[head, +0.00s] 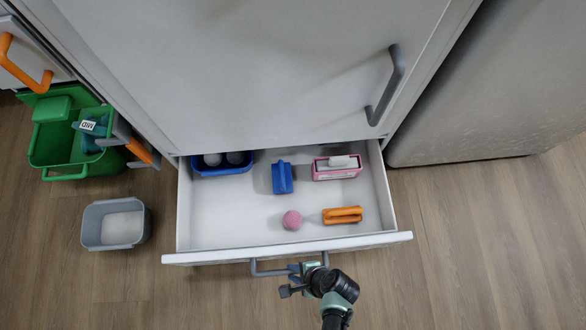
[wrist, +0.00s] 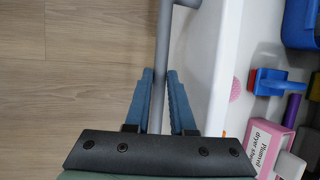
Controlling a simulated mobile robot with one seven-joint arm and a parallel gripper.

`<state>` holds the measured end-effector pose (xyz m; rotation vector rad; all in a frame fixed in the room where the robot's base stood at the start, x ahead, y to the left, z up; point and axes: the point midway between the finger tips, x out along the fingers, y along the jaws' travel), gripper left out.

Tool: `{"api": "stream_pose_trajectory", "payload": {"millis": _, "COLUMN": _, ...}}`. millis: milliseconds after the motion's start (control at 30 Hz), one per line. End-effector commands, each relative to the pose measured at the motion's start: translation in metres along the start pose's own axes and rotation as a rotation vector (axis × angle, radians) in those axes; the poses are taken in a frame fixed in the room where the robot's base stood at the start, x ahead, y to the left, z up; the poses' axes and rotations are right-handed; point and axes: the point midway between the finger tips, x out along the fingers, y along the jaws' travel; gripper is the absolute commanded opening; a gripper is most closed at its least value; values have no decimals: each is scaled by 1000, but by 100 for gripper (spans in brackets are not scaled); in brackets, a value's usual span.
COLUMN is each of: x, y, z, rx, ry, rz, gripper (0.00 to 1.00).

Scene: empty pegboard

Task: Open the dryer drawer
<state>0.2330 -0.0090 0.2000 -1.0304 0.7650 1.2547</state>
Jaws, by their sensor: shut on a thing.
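The white drawer (head: 230,215) stands pulled out from under the large white front, and its inside shows in the head view. Its grey bar handle (head: 268,270) runs along the outside of the drawer front. My gripper (head: 308,268) is at the right part of this handle. In the wrist view the two blue fingers (wrist: 160,100) of my gripper lie on either side of the grey handle (wrist: 163,50) and are shut on it. The drawer's white front edge (wrist: 215,60) is just right of the fingers there.
The drawer holds a blue bin (head: 222,170), a blue brush (head: 282,178), a pink box (head: 337,174), a pink ball (head: 292,220) and an orange brush (head: 343,215). A grey bin (head: 114,225) and a green caddy (head: 60,150) stand on the floor at left. The floor at right is clear.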

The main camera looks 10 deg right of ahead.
Motion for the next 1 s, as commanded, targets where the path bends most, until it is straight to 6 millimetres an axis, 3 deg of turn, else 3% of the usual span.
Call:
{"api": "stream_pose_trajectory", "payload": {"millis": 200, "x": -2, "y": 10, "z": 1, "rx": 2, "ry": 0, "rz": 3, "gripper": 0}}
{"api": "stream_pose_trajectory", "payload": {"millis": 567, "x": -1, "y": 12, "z": 0, "rx": 2, "ry": 0, "rz": 3, "gripper": 0}}
{"api": "stream_pose_trajectory", "payload": {"millis": 600, "x": -1, "y": 12, "z": 0, "rx": 2, "ry": 0, "rz": 3, "gripper": 24}}
{"api": "stream_pose_trajectory", "payload": {"millis": 767, "x": -1, "y": 11, "z": 0, "rx": 1, "ry": 0, "rz": 2, "gripper": 52}}
{"api": "stream_pose_trajectory", "payload": {"millis": 1000, "x": -2, "y": 10, "z": 0, "rx": 1, "ry": 0, "rz": 1, "gripper": 52}}
